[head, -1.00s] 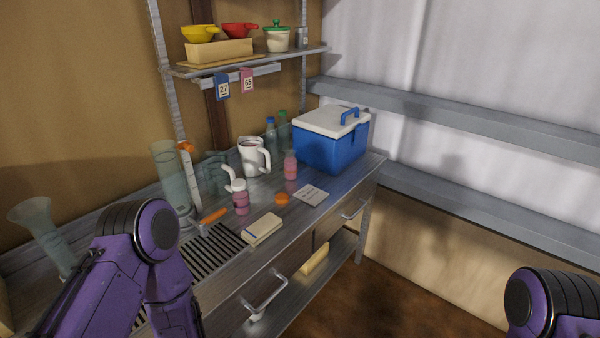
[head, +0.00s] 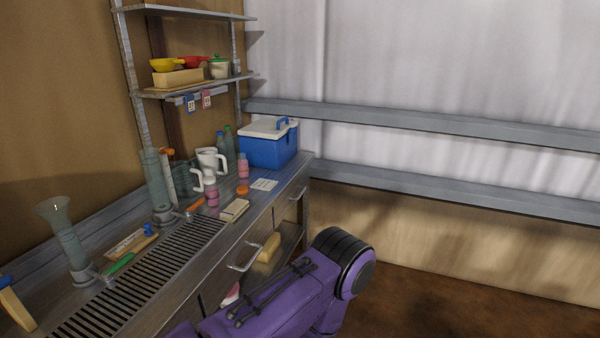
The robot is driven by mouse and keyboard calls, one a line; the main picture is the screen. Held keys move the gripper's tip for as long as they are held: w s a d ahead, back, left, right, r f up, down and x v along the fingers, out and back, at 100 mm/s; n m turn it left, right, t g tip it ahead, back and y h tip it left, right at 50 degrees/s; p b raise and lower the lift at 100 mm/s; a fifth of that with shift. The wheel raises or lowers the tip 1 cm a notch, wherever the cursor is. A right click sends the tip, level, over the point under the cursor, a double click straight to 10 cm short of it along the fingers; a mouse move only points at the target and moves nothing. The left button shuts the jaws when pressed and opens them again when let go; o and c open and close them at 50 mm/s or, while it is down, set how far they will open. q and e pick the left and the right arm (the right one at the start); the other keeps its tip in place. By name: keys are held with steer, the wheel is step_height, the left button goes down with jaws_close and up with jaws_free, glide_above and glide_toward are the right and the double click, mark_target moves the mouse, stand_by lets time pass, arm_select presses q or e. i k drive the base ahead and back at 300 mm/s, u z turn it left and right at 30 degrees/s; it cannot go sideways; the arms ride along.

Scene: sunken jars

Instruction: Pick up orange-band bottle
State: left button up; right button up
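Two small pink bottles stand on the metal counter (head: 150,285). One bottle (head: 243,166) is upright just in front of the blue cooler; the other bottle (head: 211,194) stands nearer, by the white jug (head: 209,160). A small orange disc or cap (head: 242,190) lies between them. A tall thin cylinder with an orange top (head: 169,172) stands behind the glass cylinder at the left. An orange band on any bottle is too small to tell. A purple arm of mine crosses the lower middle, in front of the counter. Neither gripper is in view.
A blue cooler (head: 268,148) with a white lid stands at the counter's far end. A glass funnel-topped cylinder (head: 70,240) stands at the near left. Open floor (head: 430,300) lies to the right.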

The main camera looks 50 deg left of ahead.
mark_target(242, 163)
steer(key=i, duration=1.15)
steer(key=u, duration=0.5)
steer(key=i, duration=1.95)
steer(key=u, duration=1.6)
steer(key=i, duration=0.95)
steer(key=u, duration=1.15)
